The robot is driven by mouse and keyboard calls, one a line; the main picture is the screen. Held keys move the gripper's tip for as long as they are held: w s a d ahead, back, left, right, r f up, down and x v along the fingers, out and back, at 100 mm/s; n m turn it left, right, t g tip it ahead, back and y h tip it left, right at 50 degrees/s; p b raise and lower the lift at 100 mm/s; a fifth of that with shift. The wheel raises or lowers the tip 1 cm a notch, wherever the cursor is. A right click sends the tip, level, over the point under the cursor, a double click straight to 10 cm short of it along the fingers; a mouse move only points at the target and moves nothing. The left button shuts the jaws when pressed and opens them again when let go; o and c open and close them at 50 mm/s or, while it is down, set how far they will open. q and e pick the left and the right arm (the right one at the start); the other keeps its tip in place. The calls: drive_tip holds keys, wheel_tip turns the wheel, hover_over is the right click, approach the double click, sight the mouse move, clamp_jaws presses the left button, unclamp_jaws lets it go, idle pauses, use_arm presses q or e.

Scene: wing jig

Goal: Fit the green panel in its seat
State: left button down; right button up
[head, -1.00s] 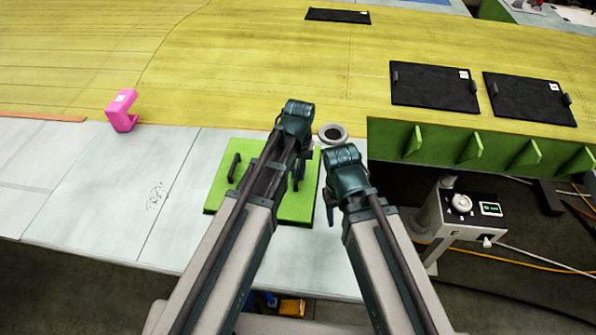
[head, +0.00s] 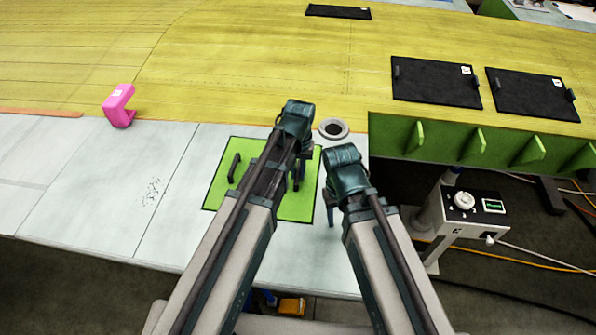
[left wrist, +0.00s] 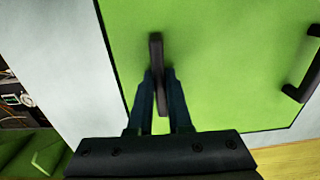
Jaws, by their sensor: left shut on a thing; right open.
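The green panel (head: 222,190) lies level in the pale wing surface, with a thin dark line around its visible edges. It has two dark handles. The left handle (head: 234,168) stands free; it also shows in the left wrist view (left wrist: 305,70). My left gripper (head: 298,178) is shut on the right handle (left wrist: 156,55), its fingers on both sides of it in the left wrist view. My left arm hides the middle of the panel. My right gripper (head: 331,208) is open and empty, just right of the panel's right edge.
A grey ring (head: 333,129) lies just beyond the panel. A pink block (head: 119,106) stands at the left. Black panels (head: 437,82) lie on the yellow skin. A control box (head: 470,205) stands at the right, below a green ribbed edge (head: 480,143).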

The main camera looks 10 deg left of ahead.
use_arm(q)
drive_tip(key=shift+f, duration=0.2)
use_arm(e)
drive_tip(key=shift+f, duration=0.15)
use_arm(q)
drive_tip(key=c, duration=0.8)
unclamp_jaws()
use_arm(e)
drive_tip(key=shift+s, duration=0.1)
use_arm(q)
drive_tip(key=shift+o, duration=0.2)
drive_tip(key=shift+s, duration=0.1)
